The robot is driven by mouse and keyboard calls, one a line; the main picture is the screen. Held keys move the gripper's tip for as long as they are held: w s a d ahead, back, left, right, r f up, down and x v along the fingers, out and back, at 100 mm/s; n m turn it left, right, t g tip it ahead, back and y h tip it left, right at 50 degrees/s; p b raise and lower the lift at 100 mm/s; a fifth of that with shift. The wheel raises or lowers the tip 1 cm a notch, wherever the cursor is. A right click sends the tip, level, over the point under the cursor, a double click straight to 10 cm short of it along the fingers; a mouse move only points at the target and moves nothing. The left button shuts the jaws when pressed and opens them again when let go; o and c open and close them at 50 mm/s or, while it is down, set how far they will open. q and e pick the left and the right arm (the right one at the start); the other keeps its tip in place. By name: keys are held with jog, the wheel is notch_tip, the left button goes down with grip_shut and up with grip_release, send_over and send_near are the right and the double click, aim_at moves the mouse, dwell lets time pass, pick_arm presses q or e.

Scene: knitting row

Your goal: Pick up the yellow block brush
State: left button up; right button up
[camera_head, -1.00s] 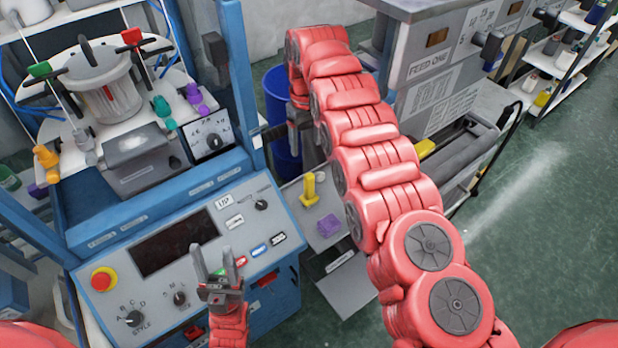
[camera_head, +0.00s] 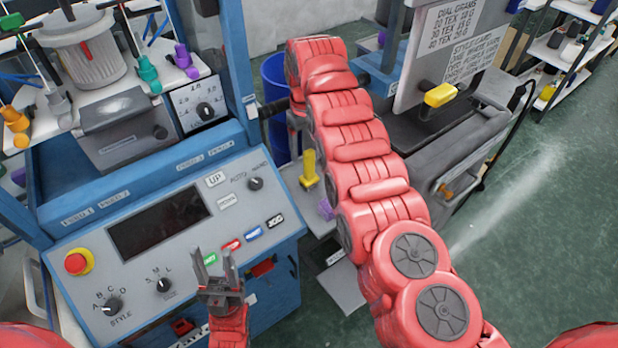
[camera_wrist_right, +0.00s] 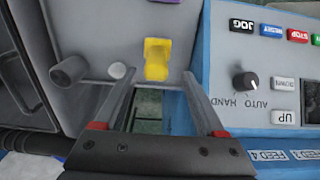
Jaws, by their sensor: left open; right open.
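The yellow block brush (camera_head: 308,170) stands on a narrow grey shelf between the blue control machine and the grey feed machine. In the right wrist view the brush (camera_wrist_right: 157,58) lies just beyond and between the fingertips. My right gripper (camera_wrist_right: 160,75) is open, with nothing between its fingers, and I cannot tell whether it touches the brush. In the head view the right arm reaches past the brush and mostly hides its own gripper. My left gripper (camera_head: 212,252) is open and empty, above the lower part of the control panel.
The control panel (camera_head: 158,262) has knobs, buttons and a red stop button (camera_head: 78,262). A purple piece (camera_head: 326,208) is close to the brush, partly behind my arm. The grey feed machine (camera_head: 460,60) carries another yellow part (camera_head: 440,95). A blue bin (camera_head: 276,100) stands behind. Green floor is clear at right.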

aim_at(309, 161)
jog(key=shift+s+d+f+p, duration=0.15)
jog(key=shift+d+f+p, duration=0.1)
jog(key=shift+f+p, duration=0.55)
jog(key=shift+d+f+p, duration=0.2)
jog(key=shift+f+p, duration=0.55)
jog(key=shift+f, duration=1.05)
grip_shut()
